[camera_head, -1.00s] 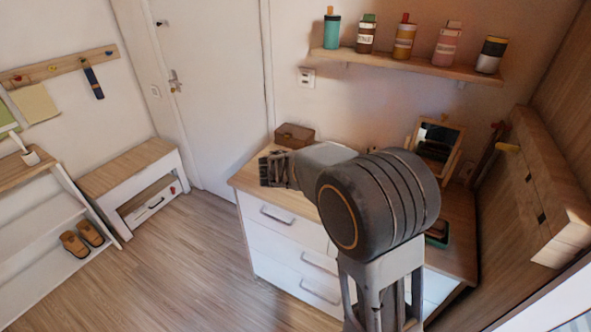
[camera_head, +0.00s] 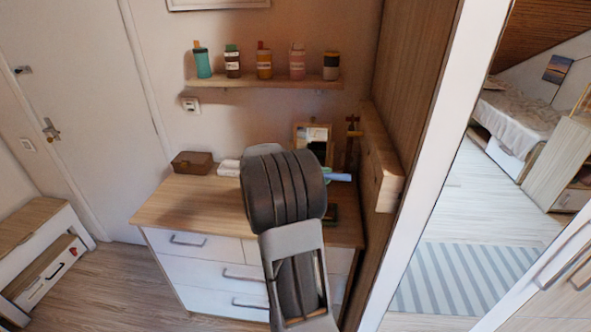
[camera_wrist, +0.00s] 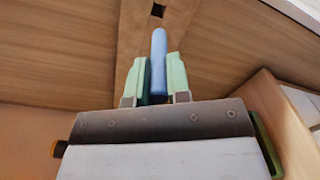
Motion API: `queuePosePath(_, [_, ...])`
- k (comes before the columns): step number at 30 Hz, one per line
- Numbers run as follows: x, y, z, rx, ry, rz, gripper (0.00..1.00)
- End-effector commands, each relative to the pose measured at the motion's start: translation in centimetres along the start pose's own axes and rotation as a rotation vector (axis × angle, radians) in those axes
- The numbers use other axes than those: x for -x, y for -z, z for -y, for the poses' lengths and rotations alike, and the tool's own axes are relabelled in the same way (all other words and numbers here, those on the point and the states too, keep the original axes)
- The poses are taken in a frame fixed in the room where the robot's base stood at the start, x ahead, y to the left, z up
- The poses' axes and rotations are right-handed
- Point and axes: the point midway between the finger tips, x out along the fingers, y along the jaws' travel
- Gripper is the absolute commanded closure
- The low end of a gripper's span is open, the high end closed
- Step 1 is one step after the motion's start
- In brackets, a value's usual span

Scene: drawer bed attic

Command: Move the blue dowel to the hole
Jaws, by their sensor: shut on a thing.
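The blue dowel (camera_wrist: 158,50) is held lengthwise between the green fingertips of my gripper (camera_wrist: 156,72), its rounded end sticking out past them. In the head view the dowel (camera_head: 340,177) shows as a short pale blue bar pointing right, toward the wooden beam. My arm hides most of the gripper there. The tip looks apart from the hole.
The beam (camera_head: 384,172) is on the wood panel right of the dresser (camera_head: 190,205). A framed mirror (camera_head: 313,140), a brown box (camera_head: 192,162) and white items stand on the dresser. A shelf (camera_head: 265,84) with several bottles hangs above. A doorway with a striped rug (camera_head: 460,280) is at right.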

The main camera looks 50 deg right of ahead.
Motion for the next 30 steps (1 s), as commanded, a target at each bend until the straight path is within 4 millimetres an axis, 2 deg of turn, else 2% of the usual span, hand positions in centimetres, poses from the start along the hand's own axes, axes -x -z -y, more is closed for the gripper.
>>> queuePosePath(19, [1.7, -0.3, 0.2, 0.026, -0.037, 0.004, 1.0])
queuePosePath(30, [-1.9, -0.3, 0.1, 0.025, -0.033, 0.01, 1.0])
